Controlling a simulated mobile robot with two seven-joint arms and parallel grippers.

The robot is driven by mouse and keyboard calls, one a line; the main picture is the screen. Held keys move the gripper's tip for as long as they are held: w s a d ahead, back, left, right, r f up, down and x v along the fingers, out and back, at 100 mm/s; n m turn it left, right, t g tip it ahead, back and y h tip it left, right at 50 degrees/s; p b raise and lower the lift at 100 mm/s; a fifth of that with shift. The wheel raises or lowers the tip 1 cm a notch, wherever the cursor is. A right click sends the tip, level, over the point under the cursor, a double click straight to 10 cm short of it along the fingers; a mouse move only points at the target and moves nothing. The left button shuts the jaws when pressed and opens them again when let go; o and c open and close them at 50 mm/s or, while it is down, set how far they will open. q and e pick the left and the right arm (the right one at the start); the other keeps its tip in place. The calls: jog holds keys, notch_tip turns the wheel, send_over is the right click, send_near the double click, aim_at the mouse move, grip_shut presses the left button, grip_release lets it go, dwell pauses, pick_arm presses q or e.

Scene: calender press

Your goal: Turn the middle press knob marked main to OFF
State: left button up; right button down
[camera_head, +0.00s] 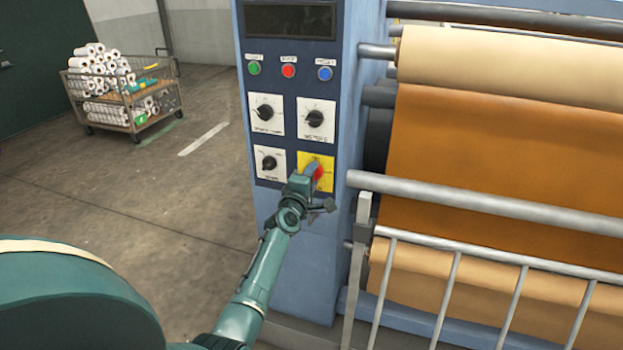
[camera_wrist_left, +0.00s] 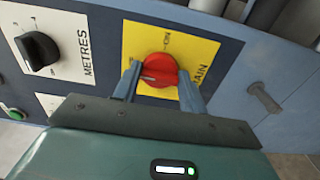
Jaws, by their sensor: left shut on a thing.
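The main knob (camera_wrist_left: 159,68) is a red knob on a yellow plate (camera_wrist_left: 205,50) in the left wrist view, with the words ON and MAIN printed on the plate. In the head view the red knob (camera_head: 318,171) sits at the lower right of the blue press panel, partly covered by my gripper. My left gripper (camera_head: 311,172) is shut on the knob, with one finger on each side of it. The OFF marking cannot be made out, and I cannot tell exactly where the knob points. My right gripper is not in view.
Black knobs sit near it: the METRES knob (camera_head: 314,118), an upper left knob (camera_head: 265,112) and a lower left knob (camera_head: 269,163). Green, red and blue buttons (camera_head: 289,71) are above. Rollers with brown sheet (camera_head: 490,150) and a rail (camera_head: 470,200) stand right. A cart (camera_head: 125,115) is far left.

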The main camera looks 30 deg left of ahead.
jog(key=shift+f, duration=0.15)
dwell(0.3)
pick_arm(q)
jog(key=o, duration=1)
jog(key=p+v, duration=0.5)
jog(key=v, duration=0.8)
jog(key=shift+s, duration=0.15)
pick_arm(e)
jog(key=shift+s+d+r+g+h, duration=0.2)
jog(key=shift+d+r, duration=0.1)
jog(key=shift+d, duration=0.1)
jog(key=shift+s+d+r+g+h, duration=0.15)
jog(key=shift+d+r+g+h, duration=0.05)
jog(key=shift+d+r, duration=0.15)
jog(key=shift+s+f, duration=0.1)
